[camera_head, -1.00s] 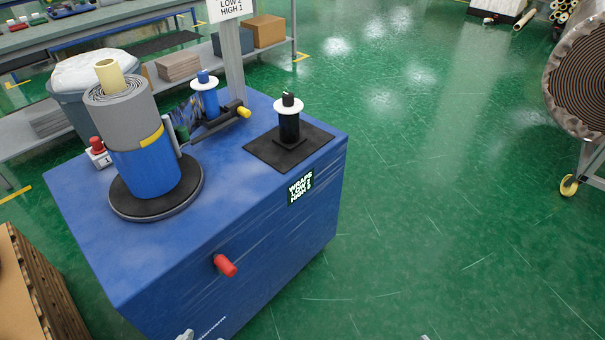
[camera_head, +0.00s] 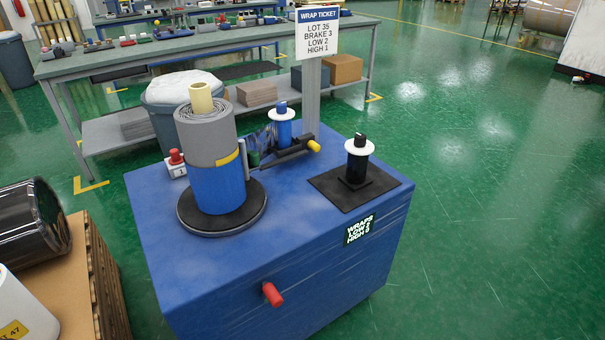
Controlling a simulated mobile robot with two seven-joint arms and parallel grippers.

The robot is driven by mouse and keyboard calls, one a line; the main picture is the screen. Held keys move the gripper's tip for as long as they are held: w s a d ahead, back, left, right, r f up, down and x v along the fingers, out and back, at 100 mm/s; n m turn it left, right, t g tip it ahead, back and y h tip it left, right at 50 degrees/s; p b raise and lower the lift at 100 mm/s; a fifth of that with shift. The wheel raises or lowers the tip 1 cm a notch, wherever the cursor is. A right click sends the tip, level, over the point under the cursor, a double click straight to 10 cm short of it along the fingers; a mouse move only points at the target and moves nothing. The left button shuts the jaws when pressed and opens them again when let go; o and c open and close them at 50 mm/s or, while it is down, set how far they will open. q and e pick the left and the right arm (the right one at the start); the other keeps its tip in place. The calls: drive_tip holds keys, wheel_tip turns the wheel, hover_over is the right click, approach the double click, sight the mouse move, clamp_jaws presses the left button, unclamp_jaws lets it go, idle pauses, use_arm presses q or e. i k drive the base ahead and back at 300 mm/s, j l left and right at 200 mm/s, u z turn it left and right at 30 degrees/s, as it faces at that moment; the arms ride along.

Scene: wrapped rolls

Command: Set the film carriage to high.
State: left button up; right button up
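The film carriage (camera_head: 290,152) is a dark arm with a yellow end knob (camera_head: 314,146). It stands low by the grey mast, beside the wrapped roll (camera_head: 207,135). The roll is grey above and blue below, upright on a dark turntable (camera_head: 250,212) with a yellow mark at the colour border. A wrap ticket (camera_head: 317,35) on the mast reads lot 35, brake 3, low 2, high 1. A green-lettered display (camera_head: 359,229) shows WRAPS, LOW and HIGH; its figures are too small to be sure of. Neither of my grippers is in view.
The blue machine (camera_head: 215,285) carries a black post with a white dial (camera_head: 359,148), a blue post with a white dial (camera_head: 281,114), a red button (camera_head: 175,157) and a red front handle (camera_head: 273,294). A pallet (camera_head: 102,285) stands at left. Green floor is clear at right.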

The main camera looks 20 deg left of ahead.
sight(305, 142)
drive_tip(key=i+l+u, duration=0.3)
drive_tip(key=i+l, duration=0.6)
